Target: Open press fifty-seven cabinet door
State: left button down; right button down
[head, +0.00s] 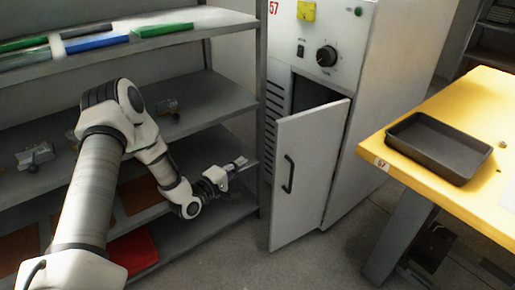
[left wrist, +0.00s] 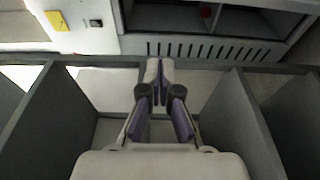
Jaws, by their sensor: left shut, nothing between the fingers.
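The press cabinet (head: 322,52) is pale grey and carries a red 57 at its top left. Its lower door (head: 306,177) stands ajar, with a dark gap (head: 312,91) showing above and behind it. A black bar handle (head: 289,173) is on the door's left side. My left gripper (head: 240,162) is left of the door, by the shelf rack's right end, apart from the handle. In the left wrist view its fingers (left wrist: 160,68) are together with nothing between them. My right gripper is not in view.
A grey shelf rack (head: 205,103) with several items stands left of the cabinet, close around my left arm. A yellow table (head: 490,105) with a black tray (head: 439,147) stands at right. Grey floor (head: 315,260) is clear before the door.

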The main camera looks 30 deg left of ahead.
pick_arm(q)
jog(key=w+d+b, duration=0.2)
jog(key=w+d, duration=0.3)
jog(key=w, duration=0.2)
jog(key=shift+w, duration=0.35)
